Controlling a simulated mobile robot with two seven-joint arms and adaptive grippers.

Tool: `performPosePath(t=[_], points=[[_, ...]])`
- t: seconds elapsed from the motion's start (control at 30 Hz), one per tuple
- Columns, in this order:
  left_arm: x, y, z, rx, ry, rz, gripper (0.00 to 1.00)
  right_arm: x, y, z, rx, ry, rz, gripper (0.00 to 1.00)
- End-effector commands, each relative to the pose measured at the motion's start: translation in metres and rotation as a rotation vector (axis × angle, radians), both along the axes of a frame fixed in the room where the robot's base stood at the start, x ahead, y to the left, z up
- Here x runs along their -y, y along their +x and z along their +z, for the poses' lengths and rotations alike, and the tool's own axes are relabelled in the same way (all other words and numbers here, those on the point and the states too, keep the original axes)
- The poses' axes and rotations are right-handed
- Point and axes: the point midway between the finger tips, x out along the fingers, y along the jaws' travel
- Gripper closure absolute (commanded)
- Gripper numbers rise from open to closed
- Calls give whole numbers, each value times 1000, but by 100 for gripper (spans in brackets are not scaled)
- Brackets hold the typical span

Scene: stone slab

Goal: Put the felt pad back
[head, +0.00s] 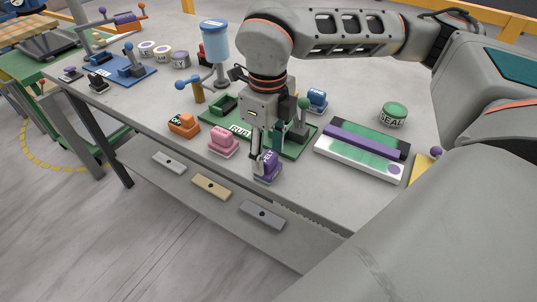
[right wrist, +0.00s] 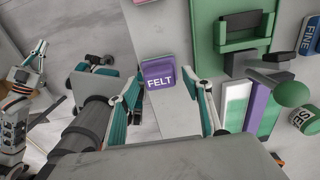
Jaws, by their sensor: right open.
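The felt pad (head: 270,163) is a purple block lettered FELT, at the front edge of the grey slab. In the right wrist view the felt pad (right wrist: 158,73) lies between and beyond the fingertips. My right gripper (head: 266,157) points down at it with fingers apart, holding nothing; whether a finger touches it I cannot tell. The green base (head: 209,117) marked RUB is just behind, partly hidden by my arm. In the right wrist view, its raised green holder (right wrist: 243,40) looks empty. My left gripper (right wrist: 34,62) shows small at the left there, its opening unclear.
A pink block (head: 222,140) and an orange OFF block (head: 184,124) stand left of the pad. A blue FINE block (head: 317,97) is behind the base. Several bars lie on the lower shelf (head: 145,157).

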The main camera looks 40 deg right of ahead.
Motion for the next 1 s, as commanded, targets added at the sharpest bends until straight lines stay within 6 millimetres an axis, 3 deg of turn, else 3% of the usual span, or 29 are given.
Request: performPosePath(t=[0.3, 0.5, 0.7, 1.0], points=[[3, 3, 10, 7, -10, 0, 100, -1, 1, 69, 8, 1, 0, 50], [5, 3, 12, 6, -16, -1, 100, 0, 1, 97, 5, 1, 0, 50], [4, 0, 10, -1, -16, 0, 100, 0, 1, 108, 4, 1, 1, 50], [4, -3, 7, -7, -16, 0, 100, 0, 0, 108, 2, 0, 1, 50]])
